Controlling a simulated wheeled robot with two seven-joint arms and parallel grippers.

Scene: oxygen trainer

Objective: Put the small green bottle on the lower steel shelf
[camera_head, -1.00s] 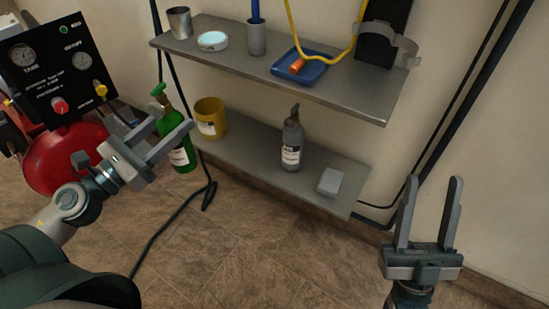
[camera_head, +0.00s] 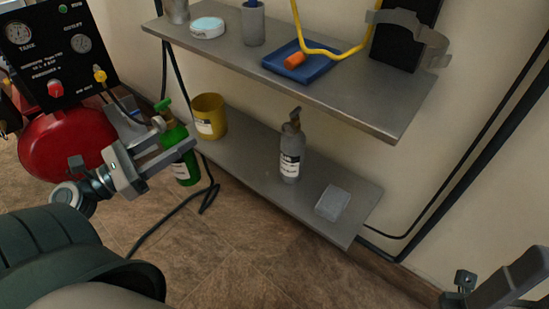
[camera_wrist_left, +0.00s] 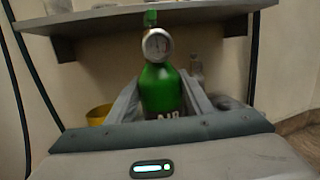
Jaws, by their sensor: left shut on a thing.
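The small green bottle (camera_head: 177,147) is upright between the fingers of my left gripper (camera_head: 172,152), which is shut on it. In the left wrist view the bottle (camera_wrist_left: 160,88) stands between the two fingers, its round gauge facing the camera. The lower steel shelf (camera_head: 255,162) is on the wall, to the right of the bottle. My right gripper (camera_head: 500,285) is at the bottom right corner, partly cut off by the frame; its jaw opening cannot be made out.
A yellow cup (camera_head: 209,118) stands at the shelf's left end. A grey bottle (camera_head: 291,150) and a pale box (camera_head: 332,203) stand further right, with bare shelf between cup and bottle. The upper shelf (camera_head: 340,100) overhangs. A red tank (camera_head: 62,150) is at left.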

